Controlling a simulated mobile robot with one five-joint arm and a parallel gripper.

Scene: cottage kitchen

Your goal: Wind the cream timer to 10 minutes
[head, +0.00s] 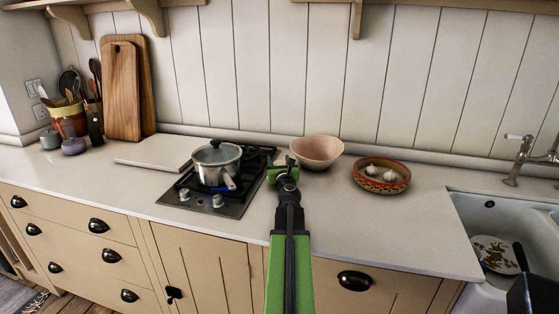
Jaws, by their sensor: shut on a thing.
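My gripper (281,171) is reached out over the worktop, just right of the hob and in front of the pink bowl. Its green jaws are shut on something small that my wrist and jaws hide. I take it to be the cream timer, but no part of the timer, its dial or its marks can be made out. The setting cannot be read.
A lidded steel pot (217,163) stands on the black gas hob (240,200), close left of my gripper. A pink bowl (316,151) is just behind. A patterned dish (382,175) holds garlic. The sink (500,225) is far right. Worktop front right is clear.

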